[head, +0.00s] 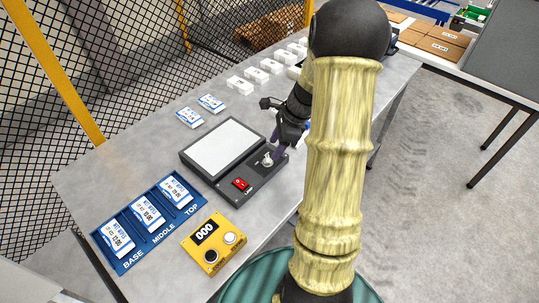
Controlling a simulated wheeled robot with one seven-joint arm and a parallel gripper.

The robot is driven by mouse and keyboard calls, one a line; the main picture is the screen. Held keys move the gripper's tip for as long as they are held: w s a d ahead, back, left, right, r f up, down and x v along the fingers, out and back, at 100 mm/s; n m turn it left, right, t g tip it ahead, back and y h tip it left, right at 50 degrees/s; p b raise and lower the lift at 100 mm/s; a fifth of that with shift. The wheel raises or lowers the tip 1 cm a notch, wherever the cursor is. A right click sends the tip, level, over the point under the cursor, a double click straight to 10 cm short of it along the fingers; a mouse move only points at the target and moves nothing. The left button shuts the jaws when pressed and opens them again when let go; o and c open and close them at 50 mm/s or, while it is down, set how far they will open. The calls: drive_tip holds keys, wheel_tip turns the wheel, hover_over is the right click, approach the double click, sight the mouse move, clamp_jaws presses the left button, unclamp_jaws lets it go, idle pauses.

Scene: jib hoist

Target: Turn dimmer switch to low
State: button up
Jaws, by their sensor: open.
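The dimmer switch (267,161) is a small pale knob on the dark control strip of a light panel (223,150) with a white top. The panel lies on the grey table, and a red switch (241,184) sits on the same strip, left of and below the knob. My gripper (275,146) is open, with its fingers pointing down at the knob from above and right. The fingertips are very close to the knob; I cannot tell whether they touch it. The knob's pointer and setting marks are too small to read.
A blue tray (125,266) marked BASE, MIDDLE and TOP holds white packets. A yellow counter box (214,243) stands at the table's front. Two packets and a row of white boxes (240,85) lie behind the panel. A mesh fence (60,110) borders the left.

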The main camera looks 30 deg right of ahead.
sight(268, 158)
drive_tip(key=x, duration=0.5)
drive_tip(key=shift+w+f, duration=0.1)
drive_tip(key=shift+f, duration=0.15)
drive_tip(key=c, duration=1)
